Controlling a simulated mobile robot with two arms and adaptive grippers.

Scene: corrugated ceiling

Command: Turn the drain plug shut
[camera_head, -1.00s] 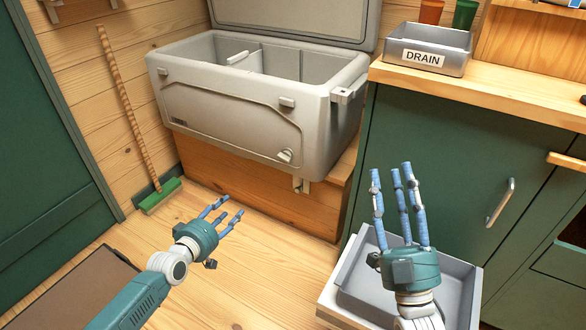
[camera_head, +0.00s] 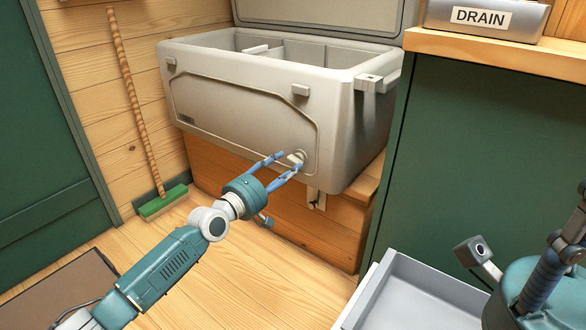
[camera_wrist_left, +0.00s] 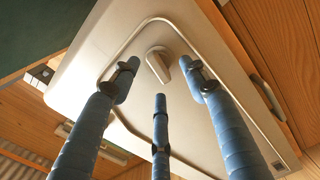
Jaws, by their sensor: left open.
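The drain plug (camera_head: 297,158) is a small pale knob low on the right of the front of the open grey cooler (camera_head: 230,105). In the left wrist view the plug (camera_wrist_left: 158,65) shows a raised grip bar on a round base. My left gripper (camera_head: 280,163) is open, its blue fingers reaching up to the plug. In the wrist view the fingers stand around the plug, with it between the upper two; I cannot tell whether they touch it. My right gripper (camera_head: 538,285) is at the lower right corner, partly cut off, and its fingertips are out of view.
The cooler stands on a wooden bench (camera_head: 245,185). A grey tray (camera_head: 425,300) is in front of the green cabinet (camera_head: 475,150). A green broom (camera_head: 162,200) leans at the left wall.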

